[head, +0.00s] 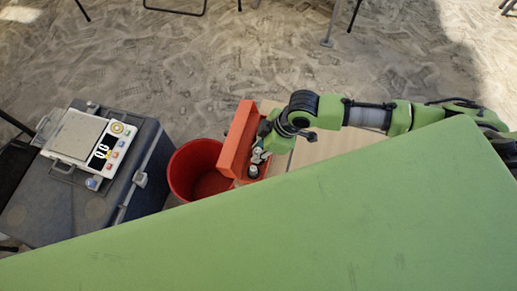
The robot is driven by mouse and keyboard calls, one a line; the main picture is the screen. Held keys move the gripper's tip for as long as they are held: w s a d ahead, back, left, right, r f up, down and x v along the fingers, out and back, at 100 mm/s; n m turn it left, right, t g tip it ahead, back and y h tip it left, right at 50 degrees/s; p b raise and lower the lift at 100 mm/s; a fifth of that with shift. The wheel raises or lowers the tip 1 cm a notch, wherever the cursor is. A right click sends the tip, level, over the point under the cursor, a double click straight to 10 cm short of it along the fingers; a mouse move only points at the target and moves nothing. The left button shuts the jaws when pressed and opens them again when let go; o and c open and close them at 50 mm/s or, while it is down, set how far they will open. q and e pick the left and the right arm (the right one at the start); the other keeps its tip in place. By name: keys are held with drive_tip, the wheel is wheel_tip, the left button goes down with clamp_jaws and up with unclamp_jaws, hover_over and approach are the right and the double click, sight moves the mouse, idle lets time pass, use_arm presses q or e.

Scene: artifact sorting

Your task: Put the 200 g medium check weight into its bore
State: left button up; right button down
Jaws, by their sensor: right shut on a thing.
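An orange-red box-like holder (235,148) stands in the middle of the head view. Small metal and dark weight-like pieces (253,171) show at its right side, too small to tell apart by size. My right gripper (262,150) reaches in from the right and points down at the holder. It is shut on a small metal piece, probably the check weight, mostly hidden by the fingers. I cannot see the bore or whether the piece touches it. My left gripper is not in view.
A red bucket (184,176) stands just left of the holder. A white scale (80,139) sits on a dark grey case (45,210) at the left. A pale wooden surface (315,150) lies beneath my right arm. The lower part of the view is blocked by a large green surface.

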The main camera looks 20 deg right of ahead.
drive_tip(key=shift+f, duration=0.1)
drive_tip(key=shift+f, duration=0.5)
drive_tip(key=c, duration=1.8)
unclamp_jaws()
drive_tip(key=shift+r, duration=0.15)
drive_tip(key=v, duration=1.3)
drive_tip(key=shift+w+a+p, duration=0.1)
drive_tip(key=shift+a+p, duration=0.1)
drive_tip(key=shift+p, duration=0.15)
